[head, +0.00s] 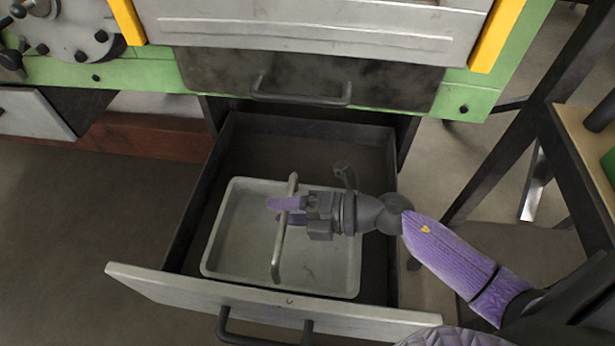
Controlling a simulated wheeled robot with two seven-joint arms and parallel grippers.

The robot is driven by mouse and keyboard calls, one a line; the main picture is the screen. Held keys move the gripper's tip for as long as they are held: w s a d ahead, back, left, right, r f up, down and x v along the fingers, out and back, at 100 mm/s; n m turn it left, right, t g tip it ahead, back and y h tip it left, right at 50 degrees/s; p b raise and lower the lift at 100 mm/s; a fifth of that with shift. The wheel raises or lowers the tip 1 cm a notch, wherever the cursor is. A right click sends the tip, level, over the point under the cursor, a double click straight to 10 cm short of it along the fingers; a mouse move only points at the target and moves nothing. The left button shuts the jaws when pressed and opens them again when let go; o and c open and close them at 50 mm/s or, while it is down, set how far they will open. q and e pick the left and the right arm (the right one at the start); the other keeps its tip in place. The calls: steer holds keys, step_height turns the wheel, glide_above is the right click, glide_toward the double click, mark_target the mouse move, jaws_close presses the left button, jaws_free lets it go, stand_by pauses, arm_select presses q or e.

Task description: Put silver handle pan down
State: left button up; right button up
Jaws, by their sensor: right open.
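The pan (330,262) is a shallow pale grey rectangular tray with a silver bar handle (280,250) arching over its middle. It sits inside the open drawer (265,130), towards the drawer's front. My right gripper (282,210) comes in from the right, above the pan. Its two purple fingers are open, one on the far side and one on the near side, and they reach across the handle's bar. The fingers hide a small part of the handle. My left gripper is not in view.
The drawer front (270,300) has a dark handle and stands pulled out below the green machine (150,70). A closed dark drawer (300,80) is above. A table with dark legs (525,120) stands at the right. Floor at the left is clear.

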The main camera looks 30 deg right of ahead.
steer(key=shift+r, duration=0.2)
steer(key=p+v, duration=0.2)
steer(key=v, duration=1)
steer(key=shift+p, duration=0.3)
